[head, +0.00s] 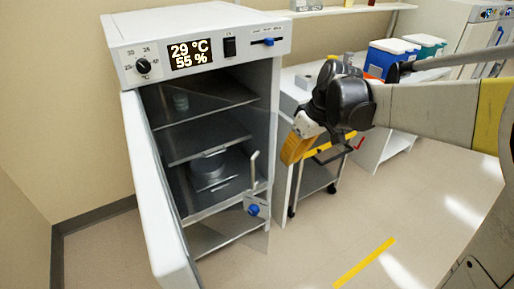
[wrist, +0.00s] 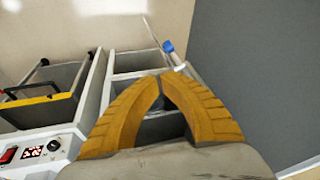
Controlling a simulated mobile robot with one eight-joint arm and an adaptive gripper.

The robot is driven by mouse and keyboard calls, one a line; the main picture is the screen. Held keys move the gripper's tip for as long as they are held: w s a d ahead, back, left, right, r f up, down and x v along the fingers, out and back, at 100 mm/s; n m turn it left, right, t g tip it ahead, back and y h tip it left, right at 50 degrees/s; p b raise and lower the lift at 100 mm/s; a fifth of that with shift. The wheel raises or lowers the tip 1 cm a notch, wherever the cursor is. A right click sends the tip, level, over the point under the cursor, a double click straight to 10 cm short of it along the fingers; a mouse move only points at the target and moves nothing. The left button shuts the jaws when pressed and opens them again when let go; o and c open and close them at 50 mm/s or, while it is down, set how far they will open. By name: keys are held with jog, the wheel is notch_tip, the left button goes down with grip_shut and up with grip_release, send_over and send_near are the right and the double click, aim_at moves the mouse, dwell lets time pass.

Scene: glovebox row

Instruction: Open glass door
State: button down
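The white cabinet (head: 205,20) stands with its solid white outer door (head: 155,190) swung open to the left. The clear glass door is hard to make out against the dark shelves. A pale upright handle (head: 254,170) and a small plate with a blue knob (head: 254,209) show near the right side of the opening. I cannot tell surely whether the glass is fully closed. My gripper (head: 292,150), with yellow fingers, is right of the cabinet opening, apart from the handle. In the wrist view its fingertips (wrist: 161,79) meet with nothing visible between them.
A wheeled cart (head: 318,178) stands right of the cabinet, behind my gripper. Blue (head: 388,55) and teal (head: 428,44) boxes stand farther back. The floor in front is clear, with a yellow stripe (head: 365,262).

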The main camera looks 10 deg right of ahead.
jog(key=w+d+f+n+g+y+p, duration=0.1)
jog(key=w+d+f+n+g+y, duration=0.25)
jog(key=w+f+n, duration=0.4)
jog(key=shift+m, duration=0.85)
jog(key=shift+s+a+r+b+x, duration=0.2)
jog(key=shift+b+x, duration=0.6)
jog(key=shift+x, duration=1.15)
jog(key=shift+s+a+r+b+x, duration=0.2)
jog(key=shift+b+x, duration=0.55)
jog(key=shift+x, duration=1.2)
jog(key=shift+s+a+r+b+x, duration=0.15)
jog(key=shift+b+x, duration=0.65)
jog(key=shift+x, duration=1.15)
jog(key=shift+f, duration=0.1)
